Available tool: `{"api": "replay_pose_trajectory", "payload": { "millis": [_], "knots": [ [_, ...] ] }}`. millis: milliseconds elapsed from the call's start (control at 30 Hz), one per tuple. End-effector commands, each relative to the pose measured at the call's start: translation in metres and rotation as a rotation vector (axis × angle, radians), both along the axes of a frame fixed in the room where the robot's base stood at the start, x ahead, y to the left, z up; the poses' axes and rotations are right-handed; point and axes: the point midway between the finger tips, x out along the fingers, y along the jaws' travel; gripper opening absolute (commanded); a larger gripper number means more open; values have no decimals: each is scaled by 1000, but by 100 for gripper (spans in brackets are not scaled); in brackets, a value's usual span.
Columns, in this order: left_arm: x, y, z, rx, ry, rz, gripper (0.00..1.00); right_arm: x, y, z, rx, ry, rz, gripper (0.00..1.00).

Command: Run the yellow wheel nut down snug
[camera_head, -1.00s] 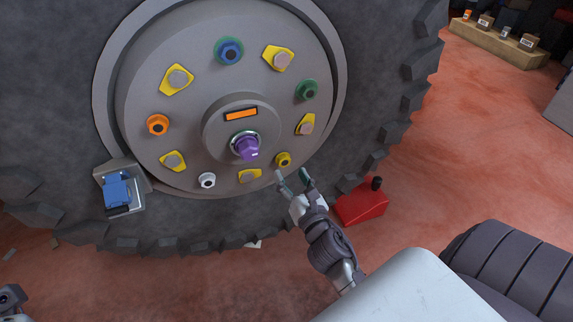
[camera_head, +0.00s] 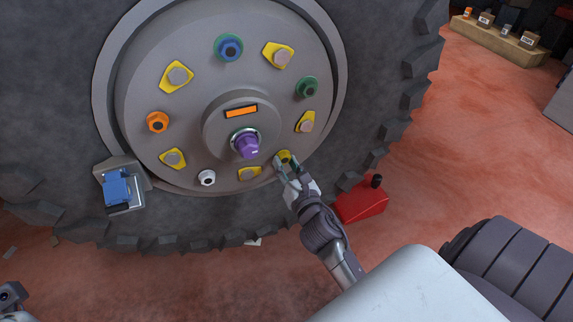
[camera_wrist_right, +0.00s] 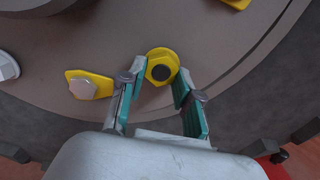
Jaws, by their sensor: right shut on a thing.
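The yellow wheel nut (camera_head: 284,155) sits on its stud at the lower right of the grey wheel hub (camera_head: 200,115). It also shows in the right wrist view (camera_wrist_right: 162,57), a flanged yellow nut with a dark stud end in its middle. My right gripper (camera_head: 287,164) is at the nut from below, its teal fingers on either side of it. In the right wrist view my right gripper (camera_wrist_right: 160,77) is shut on the nut, which lies between the fingertips. Whether the nut's flange touches the hub face cannot be told. My left gripper's fingers are not visible.
Blue (camera_head: 229,49), green (camera_head: 307,88), orange (camera_head: 157,123) and white (camera_head: 207,179) nuts and several yellow tabs ring a purple knob (camera_head: 247,147). A blue device (camera_head: 117,190) is at the lower left. A red block (camera_head: 362,203) stands right of my right arm.

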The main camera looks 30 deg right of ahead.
Motion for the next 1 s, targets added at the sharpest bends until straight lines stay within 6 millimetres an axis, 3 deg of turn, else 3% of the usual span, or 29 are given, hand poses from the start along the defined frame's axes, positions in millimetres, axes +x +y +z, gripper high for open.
{"api": "replay_pose_trajectory", "payload": {
  "millis": [467,1000],
  "knots": [
    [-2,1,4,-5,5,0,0,0,1,2,123,-29,-1,0],
    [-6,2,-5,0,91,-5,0,0,2,4,598,-143,-1,0]
  ]
}}
